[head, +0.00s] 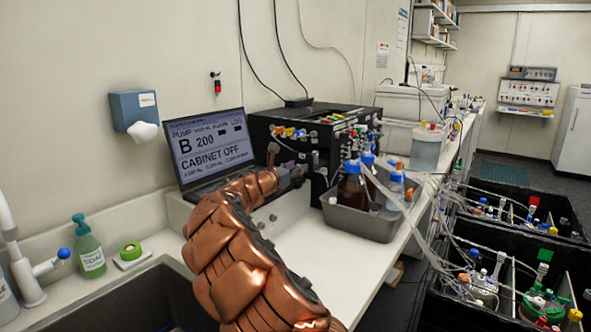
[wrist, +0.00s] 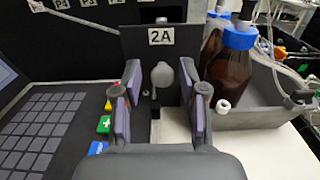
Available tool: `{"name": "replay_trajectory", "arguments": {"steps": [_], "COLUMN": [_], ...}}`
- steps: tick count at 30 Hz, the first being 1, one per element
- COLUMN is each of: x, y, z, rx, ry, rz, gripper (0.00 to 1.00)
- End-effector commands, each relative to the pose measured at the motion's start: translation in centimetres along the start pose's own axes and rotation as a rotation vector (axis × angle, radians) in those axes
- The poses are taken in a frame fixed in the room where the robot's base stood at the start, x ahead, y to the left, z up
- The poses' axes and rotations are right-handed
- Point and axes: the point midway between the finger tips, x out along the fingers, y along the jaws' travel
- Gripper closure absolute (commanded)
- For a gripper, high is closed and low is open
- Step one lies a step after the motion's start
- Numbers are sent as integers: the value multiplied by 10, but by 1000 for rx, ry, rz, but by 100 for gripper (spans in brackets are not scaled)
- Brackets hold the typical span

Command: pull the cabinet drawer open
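The black cabinet (head: 315,118) stands on the counter behind the laptop, its front partly hidden by my arm. In the wrist view a black drawer front (wrist: 133,42) marked 2A faces me, with a rounded grey knob (wrist: 162,76) on it. My gripper (wrist: 160,92) is open, with one finger on each side of the knob in the picture. I see no finger clearly touching the knob, and the depth between them is hard to judge. In the head view my gripper (head: 291,178) is close to the cabinet front. I cannot tell whether the drawer stands out from the cabinet.
The laptop (head: 212,148) stands open left of my gripper. A grey tray (head: 358,222) with brown bottles (head: 352,188) stands close on the right. A small white cap (wrist: 223,105) lies near my right finger. The sink (head: 140,300) is at the front left.

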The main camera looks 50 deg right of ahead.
Motion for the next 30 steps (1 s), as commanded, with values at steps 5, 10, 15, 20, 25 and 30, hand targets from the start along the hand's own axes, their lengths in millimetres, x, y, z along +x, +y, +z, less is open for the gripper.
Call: {"name": "replay_trajectory", "arguments": {"steps": [5, 10, 15, 20, 25, 30], "x": [1, 0, -13, -37, -64, -90], "y": [-1, -1, -1, 0, -1, 1], "z": [0, 0, 0, 1, 0, 1], "rx": [0, 0, -2, -1, -1, 0], "ry": [1, 1, 0, -2, 0, -1], "rz": [-2, -3, -3, -1, -2, 1], "gripper": [51, 51, 51, 51, 51, 51]}}
